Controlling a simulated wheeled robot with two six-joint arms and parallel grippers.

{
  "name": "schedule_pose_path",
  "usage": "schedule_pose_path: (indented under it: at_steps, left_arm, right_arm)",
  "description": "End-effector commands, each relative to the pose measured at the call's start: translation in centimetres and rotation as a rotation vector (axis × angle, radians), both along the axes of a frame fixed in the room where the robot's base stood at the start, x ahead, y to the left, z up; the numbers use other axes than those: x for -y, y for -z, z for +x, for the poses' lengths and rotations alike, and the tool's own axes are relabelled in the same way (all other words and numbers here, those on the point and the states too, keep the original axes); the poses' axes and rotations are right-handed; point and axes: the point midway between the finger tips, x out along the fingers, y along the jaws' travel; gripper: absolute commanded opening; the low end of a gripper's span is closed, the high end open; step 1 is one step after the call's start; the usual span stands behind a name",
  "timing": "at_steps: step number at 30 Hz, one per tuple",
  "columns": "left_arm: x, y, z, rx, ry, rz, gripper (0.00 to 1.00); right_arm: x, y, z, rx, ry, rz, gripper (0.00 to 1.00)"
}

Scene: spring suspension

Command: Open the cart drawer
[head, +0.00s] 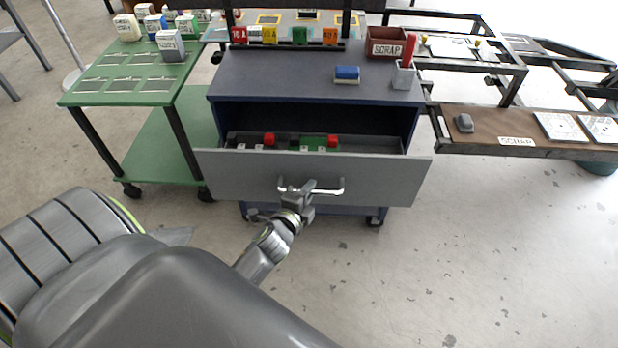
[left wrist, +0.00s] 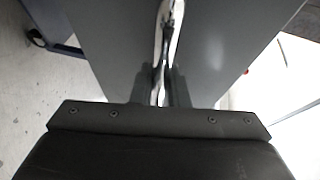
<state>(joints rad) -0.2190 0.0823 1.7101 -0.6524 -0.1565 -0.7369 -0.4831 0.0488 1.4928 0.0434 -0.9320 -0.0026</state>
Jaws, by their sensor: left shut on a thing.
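The cart (head: 310,76) is dark blue-grey and stands in the middle of the head view. Its grey drawer (head: 230,172) is pulled out, and red and green items show inside behind the front panel. A shiny bar handle (head: 335,190) runs across the drawer front. My left gripper (head: 297,192) is shut on the handle near its middle. In the left wrist view the handle (left wrist: 169,40) runs down between the two fingers (left wrist: 161,88). My right gripper is not in view.
A green cart (head: 120,85) with white-labelled boxes stands to the left. A red scrap bin (head: 385,43), a blue-white block (head: 347,74) and a pen cup (head: 403,75) sit on the cart top. A brown scrap bench (head: 510,125) stands right. The floor in front is clear.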

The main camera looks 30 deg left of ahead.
Motion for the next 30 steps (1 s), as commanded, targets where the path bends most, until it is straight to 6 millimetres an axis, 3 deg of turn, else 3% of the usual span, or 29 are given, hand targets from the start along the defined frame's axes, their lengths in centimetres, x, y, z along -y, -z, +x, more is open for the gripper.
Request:
schedule_pose_path:
  at_steps: [18,19,23,30]
  left_arm:
    - [0.46,0.05,-0.85,-0.001,0.000,0.001,0.00]
    - [0.46,0.05,-0.85,-0.001,0.000,0.001,0.16]
    - [0.47,0.04,-0.83,-0.001,0.000,0.001,0.33]
    - [0.47,0.01,-0.82,0.000,0.000,0.001,0.36]
  right_arm:
    - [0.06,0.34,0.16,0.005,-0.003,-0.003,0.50]
    - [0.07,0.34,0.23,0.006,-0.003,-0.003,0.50]
    - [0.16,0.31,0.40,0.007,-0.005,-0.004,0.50]
    - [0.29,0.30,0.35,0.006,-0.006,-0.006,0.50]
